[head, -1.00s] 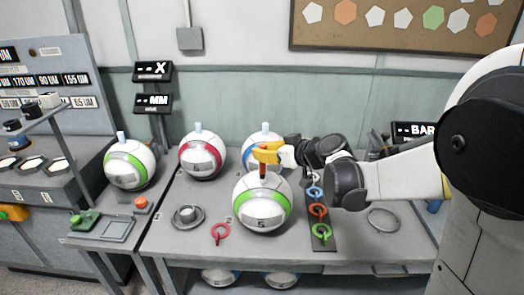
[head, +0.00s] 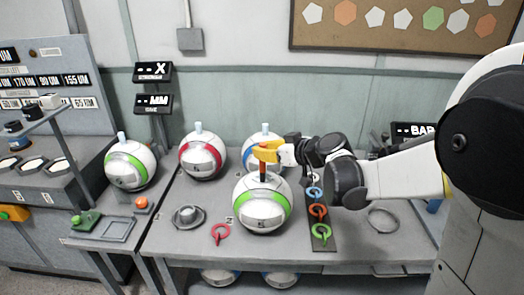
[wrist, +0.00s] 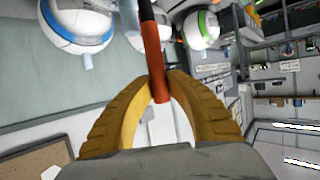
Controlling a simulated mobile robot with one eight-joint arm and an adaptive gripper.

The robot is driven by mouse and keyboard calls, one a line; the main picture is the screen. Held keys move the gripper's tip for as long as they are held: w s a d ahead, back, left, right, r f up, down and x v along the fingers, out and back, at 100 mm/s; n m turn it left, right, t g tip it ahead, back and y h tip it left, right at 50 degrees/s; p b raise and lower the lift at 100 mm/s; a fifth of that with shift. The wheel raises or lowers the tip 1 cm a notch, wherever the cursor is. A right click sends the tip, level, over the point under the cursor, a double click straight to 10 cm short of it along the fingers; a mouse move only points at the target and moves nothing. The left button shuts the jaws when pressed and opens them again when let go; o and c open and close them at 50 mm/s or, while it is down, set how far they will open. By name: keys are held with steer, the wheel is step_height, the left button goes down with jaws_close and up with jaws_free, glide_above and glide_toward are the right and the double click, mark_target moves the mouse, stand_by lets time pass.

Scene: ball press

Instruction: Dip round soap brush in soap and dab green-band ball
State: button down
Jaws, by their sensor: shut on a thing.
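My gripper (head: 268,151), with yellow fingers, is shut on the orange handle of the brush (head: 263,173). The brush hangs roughly upright over the front green-band ball (head: 262,190), a white and grey sphere. Its lower end is at the top of that ball in the head view; I cannot tell whether it touches. In the wrist view the orange brush handle (wrist: 157,60) lies between the fingers (wrist: 160,82), and the bristle end is out of view. Another green-band ball (head: 130,165) sits at the left. I cannot pick out the soap for certain.
A red-band ball (head: 202,156) and a blue-band ball (head: 263,138) stand behind. A round grey dish (head: 188,218), a red ring tool (head: 220,235) and a strip with coloured rings (head: 320,225) lie on the bench. A grey ring (head: 383,221) lies at right.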

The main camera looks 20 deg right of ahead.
steer(key=shift+r+p, duration=1.95)
steer(key=shift+r, duration=0.7)
steer(key=shift+f, duration=0.1)
